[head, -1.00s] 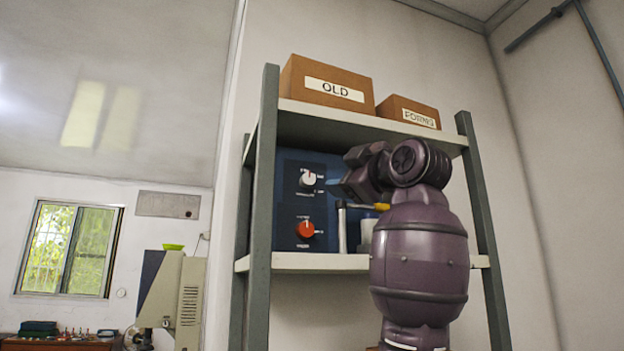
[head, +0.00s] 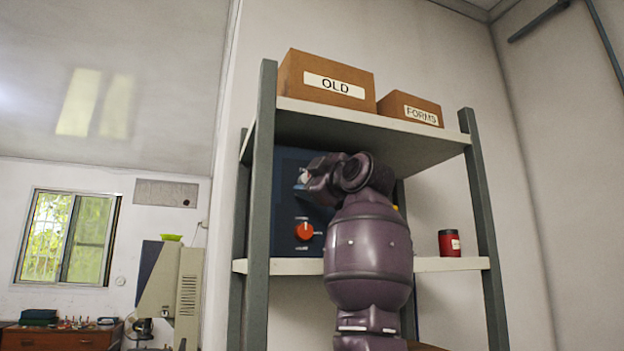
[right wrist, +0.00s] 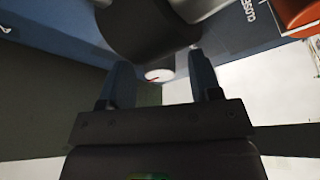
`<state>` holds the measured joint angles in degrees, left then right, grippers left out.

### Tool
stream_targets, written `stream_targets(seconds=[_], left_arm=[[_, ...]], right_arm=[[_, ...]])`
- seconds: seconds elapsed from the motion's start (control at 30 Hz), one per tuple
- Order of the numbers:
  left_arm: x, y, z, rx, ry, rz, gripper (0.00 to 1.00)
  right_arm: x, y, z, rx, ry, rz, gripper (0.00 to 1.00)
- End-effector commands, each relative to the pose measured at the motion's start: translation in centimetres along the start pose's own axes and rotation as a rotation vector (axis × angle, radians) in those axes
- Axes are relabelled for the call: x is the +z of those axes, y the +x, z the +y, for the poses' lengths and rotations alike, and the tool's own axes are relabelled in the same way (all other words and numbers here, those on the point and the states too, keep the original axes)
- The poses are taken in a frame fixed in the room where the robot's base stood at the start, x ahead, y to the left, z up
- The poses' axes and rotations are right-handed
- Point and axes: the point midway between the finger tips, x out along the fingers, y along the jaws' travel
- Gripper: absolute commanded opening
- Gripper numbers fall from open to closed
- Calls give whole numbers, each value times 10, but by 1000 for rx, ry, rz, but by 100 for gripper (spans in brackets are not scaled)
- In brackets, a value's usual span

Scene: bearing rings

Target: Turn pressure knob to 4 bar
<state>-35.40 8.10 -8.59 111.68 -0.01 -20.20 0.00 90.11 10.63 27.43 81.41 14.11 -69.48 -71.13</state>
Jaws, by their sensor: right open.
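The blue panel (head: 287,215) stands on the shelf's middle level. Its white knob (head: 303,176) is mostly hidden behind my right gripper (head: 312,183) in the head view. The orange knob (head: 304,230) shows below it. In the right wrist view my right gripper (right wrist: 162,80) is open, its two dark fingers spread. A small white round face with a red line (right wrist: 158,75) shows between them; I cannot tell whether it is the knob. A large dark rounded shape (right wrist: 150,28) lies beyond the fingertips. Whether the fingers touch anything is unclear. My left gripper is out of view.
Grey shelf posts (head: 262,180) stand either side of the panel. The upper shelf (head: 350,117) carries boxes marked OLD (head: 325,80) and FORMS (head: 410,108). A red can (head: 449,243) stands on the right of the middle shelf. The orange knob (right wrist: 296,14) is close by in the wrist view.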

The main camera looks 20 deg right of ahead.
Motion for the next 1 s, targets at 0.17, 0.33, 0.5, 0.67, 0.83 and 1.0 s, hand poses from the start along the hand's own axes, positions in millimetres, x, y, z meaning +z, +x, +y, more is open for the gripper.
stream_targets(seconds=[0.17, 0.33, 0.5, 0.67, 0.83, 1.0], left_arm=[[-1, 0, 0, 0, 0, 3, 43], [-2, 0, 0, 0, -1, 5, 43], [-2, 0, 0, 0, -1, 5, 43], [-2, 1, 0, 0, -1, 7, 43], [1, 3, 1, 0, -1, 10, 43], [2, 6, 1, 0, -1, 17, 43]], right_arm=[[0, 0, 0, 0, 0, 0, 47], [0, 0, 0, 0, 0, 0, 21], [0, 0, 0, 0, 1, 0, 9], [1, 0, -1, 6, 21, -2, 9], [2, -1, -2, 29, 82, -5, 9], [2, -1, -4, 68, 196, -9, 9]])
